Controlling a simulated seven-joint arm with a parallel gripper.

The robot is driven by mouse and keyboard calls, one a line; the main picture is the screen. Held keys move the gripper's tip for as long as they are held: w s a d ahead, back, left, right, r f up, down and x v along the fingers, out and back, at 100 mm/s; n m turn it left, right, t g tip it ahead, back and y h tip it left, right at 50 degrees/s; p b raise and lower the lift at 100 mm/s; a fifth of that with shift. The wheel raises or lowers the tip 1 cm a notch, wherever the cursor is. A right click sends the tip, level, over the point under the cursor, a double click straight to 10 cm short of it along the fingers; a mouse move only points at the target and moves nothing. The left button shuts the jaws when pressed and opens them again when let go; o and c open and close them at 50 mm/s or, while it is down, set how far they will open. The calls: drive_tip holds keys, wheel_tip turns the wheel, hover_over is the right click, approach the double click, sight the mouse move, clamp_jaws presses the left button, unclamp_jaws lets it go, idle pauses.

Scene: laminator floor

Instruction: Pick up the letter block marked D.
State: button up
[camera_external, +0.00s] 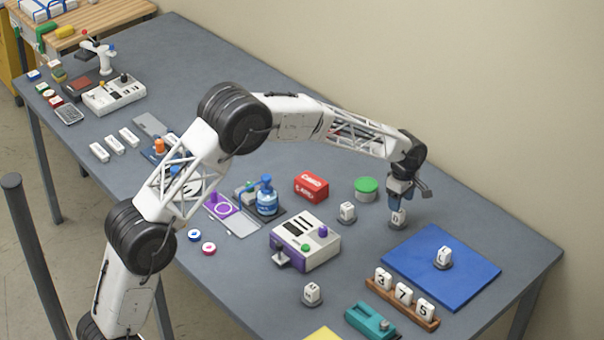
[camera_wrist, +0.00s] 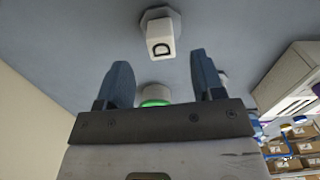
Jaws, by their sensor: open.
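The letter block marked D (camera_external: 398,219) is a small white cube standing on a dark round base on the grey table. It also shows in the wrist view (camera_wrist: 160,38), with its black D visible. My gripper (camera_external: 400,198) points down just above the block in the external view and partly covers it there. In the wrist view the blue fingers of my gripper (camera_wrist: 162,70) are apart, with nothing between them. The block lies beyond the fingertips, roughly in line with the gap between them.
Similar white blocks stand nearby: one to the left (camera_external: 347,211), one nearer the front (camera_external: 312,292) and one (camera_external: 443,256) on a blue mat (camera_external: 420,280). A green-lidded tin (camera_external: 366,188), red box (camera_external: 311,186), white machine (camera_external: 310,247) and wooden number rack (camera_external: 380,293) are around.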

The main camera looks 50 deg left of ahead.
sight(399, 214)
drive_tip(key=shift+f, duration=0.35)
drive_tip(key=shift+s+f, duration=0.1)
drive_tip(key=shift+f, duration=2.5)
drive_tip(key=shift+c, duration=0.4)
clamp_jaws()
drive_tip(key=shift+r, duration=0.15)
